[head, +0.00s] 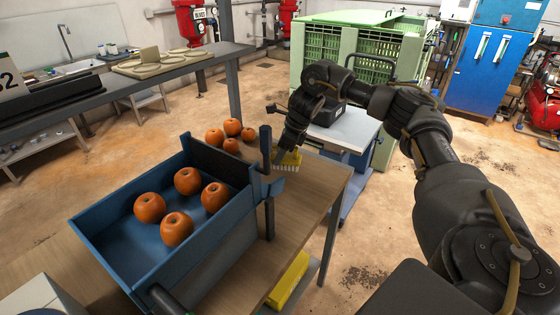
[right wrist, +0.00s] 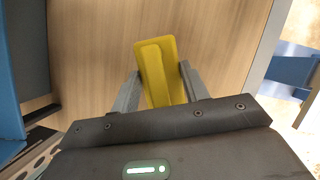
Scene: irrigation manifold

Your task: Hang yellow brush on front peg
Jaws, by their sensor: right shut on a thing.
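The yellow brush (head: 291,158) is at the far right corner of the wooden table, with pale bristles pointing down. My right gripper (head: 282,154) is shut on it, just behind a dark blue upright post (head: 266,150). In the right wrist view the yellow brush (right wrist: 156,72) lies between the two grey fingers (right wrist: 160,88), over the wooden top. I cannot tell whether its bristles touch the table. I cannot make out the front peg clearly; a blue bracket (head: 272,187) sits on the post. My left gripper is not in view.
A blue crate (head: 190,262) with several oranges fills much of the table (head: 312,208). More oranges (head: 232,127) lie behind it. A yellow object (head: 290,280) is low beside the table. A white-topped cart (head: 345,128) and a green crate (head: 330,62) stand beyond.

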